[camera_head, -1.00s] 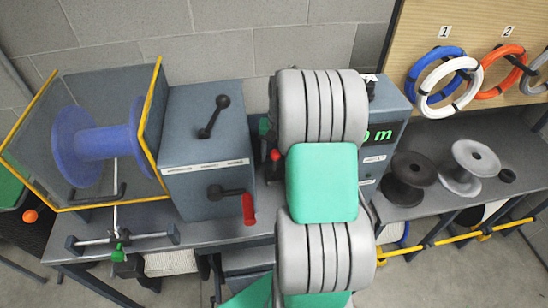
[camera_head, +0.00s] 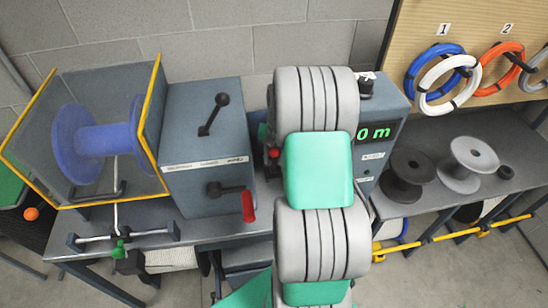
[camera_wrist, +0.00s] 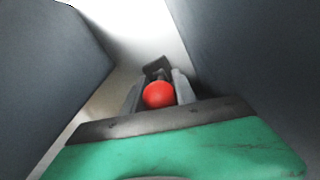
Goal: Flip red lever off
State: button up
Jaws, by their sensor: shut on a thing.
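The red lever's round red knob (camera_wrist: 159,95) shows in the middle of the wrist view. My gripper (camera_wrist: 158,92) is shut on it, with one grey finger on each side of the knob. The lever's shaft and its angle are hidden. In the head view a small red spot (camera_head: 274,153), probably this knob, shows at the left edge of my arm, beside the grey meter box (camera_head: 388,108). My gripper is hidden behind my arm there.
A grey gearbox (camera_head: 206,150) with a black lever and a red-handled crank (camera_head: 249,206) stands close to the left. A caged blue spool (camera_head: 75,145) is further left. Dark and grey reels (camera_head: 475,166) stand at right. Dark walls flank my gripper closely.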

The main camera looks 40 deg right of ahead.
grip_shut()
dwell(0.8)
